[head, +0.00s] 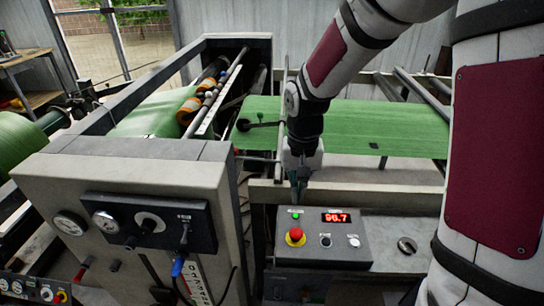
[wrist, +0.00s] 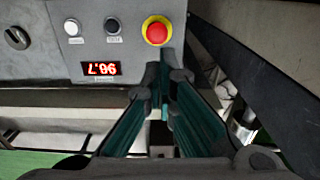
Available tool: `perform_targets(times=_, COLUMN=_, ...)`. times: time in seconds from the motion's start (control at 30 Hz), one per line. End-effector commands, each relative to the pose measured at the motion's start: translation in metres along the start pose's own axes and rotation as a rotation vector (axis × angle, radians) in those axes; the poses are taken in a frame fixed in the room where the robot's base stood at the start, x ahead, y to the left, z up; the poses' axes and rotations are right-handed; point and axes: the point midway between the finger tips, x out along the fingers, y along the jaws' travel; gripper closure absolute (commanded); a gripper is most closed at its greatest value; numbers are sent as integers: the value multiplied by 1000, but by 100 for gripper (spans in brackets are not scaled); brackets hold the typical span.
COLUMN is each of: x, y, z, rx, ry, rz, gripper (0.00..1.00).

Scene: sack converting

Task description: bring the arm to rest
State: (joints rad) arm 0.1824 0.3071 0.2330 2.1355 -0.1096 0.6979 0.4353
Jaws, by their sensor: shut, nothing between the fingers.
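My gripper (head: 299,192) is at the end of my arm, which reaches down from the upper right in the head view. It hangs just behind the control box (head: 340,243). In the wrist view, my gripper (wrist: 165,82) has its dark teal fingers shut with nothing between them. The fingertips appear close to the red emergency stop button (wrist: 157,31); I cannot tell whether they touch. In the head view the red button (head: 295,236) stands clear, left of a red display (head: 336,217) reading 96.7.
A green woven web (head: 370,125) runs across the machine behind my gripper. A grey machine cabinet (head: 120,195) with gauges stands at the left. A black knob (head: 407,245) sits on the panel right of the box. A workbench (head: 25,60) is at the far left.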

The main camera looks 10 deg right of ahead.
Motion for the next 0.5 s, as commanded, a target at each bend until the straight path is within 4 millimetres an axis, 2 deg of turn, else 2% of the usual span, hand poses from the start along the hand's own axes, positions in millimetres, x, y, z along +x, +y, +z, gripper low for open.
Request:
perform_targets(times=0.1, x=0, y=0, z=0, rx=0, ry=0, rz=0, gripper=100)
perform_targets(times=0.17, x=-8, y=1, z=2, rx=-7, ry=12, rz=1, gripper=100)
perform_targets(times=0.33, x=-48, y=10, z=17, rx=-47, ry=76, rz=11, gripper=100)
perform_targets(times=0.5, x=-96, y=24, z=47, rx=-103, ry=157, rz=16, gripper=100)
